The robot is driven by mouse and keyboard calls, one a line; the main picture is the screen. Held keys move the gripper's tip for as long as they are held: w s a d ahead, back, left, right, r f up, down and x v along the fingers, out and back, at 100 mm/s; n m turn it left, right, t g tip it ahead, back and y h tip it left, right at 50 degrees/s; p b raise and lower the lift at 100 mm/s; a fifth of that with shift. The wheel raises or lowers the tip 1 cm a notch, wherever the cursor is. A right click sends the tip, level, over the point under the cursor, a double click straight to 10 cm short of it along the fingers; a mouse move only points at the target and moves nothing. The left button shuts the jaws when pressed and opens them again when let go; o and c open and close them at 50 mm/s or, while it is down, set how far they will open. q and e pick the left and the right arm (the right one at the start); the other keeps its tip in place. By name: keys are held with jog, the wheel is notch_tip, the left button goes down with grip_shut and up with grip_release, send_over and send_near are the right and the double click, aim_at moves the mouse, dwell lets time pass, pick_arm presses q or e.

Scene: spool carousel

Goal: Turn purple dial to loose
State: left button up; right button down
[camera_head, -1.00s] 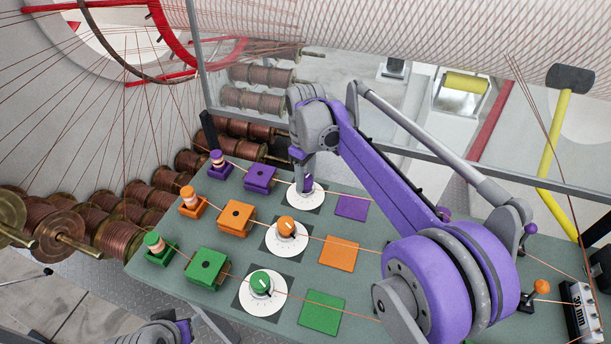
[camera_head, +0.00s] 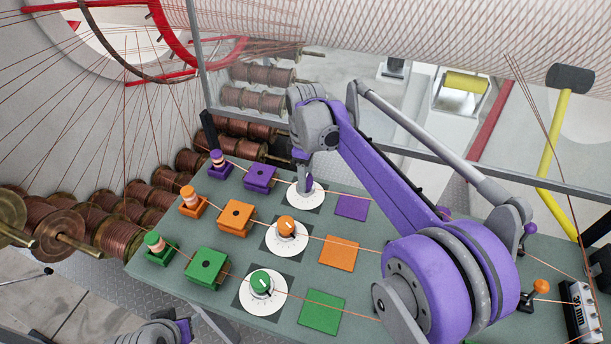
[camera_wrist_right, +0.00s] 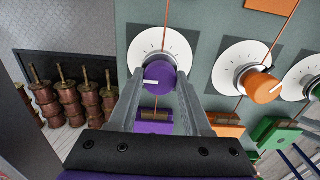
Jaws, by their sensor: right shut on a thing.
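The purple dial (camera_wrist_right: 159,74) stands on a round white scale plate (camera_wrist_right: 160,44) in the right wrist view. Its white pointer line points left in that view. My right gripper (camera_wrist_right: 159,72) is shut on the purple dial, one finger on each side of it. In the head view the right gripper (camera_head: 303,185) reaches down over the white plate (camera_head: 307,202) in the far row, and the purple dial is hidden behind it. Grey and purple parts of my left arm show at the bottom edge, without a visible gripper.
The orange dial (camera_head: 286,227) and green dial (camera_head: 261,282) sit on the same green-grey table in nearer rows. Purple (camera_head: 260,178), orange (camera_head: 236,215) and green (camera_head: 207,266) blocks stand left of the dials. Thin copper wires cross the table. Copper spools (camera_head: 118,238) line the left side.

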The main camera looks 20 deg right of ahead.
jog(key=shift+c, duration=1.7)
grip_release()
notch_tip(320, 180, up, 11)
jog(key=shift+p, duration=0.4)
jog(key=shift+f, duration=0.1)
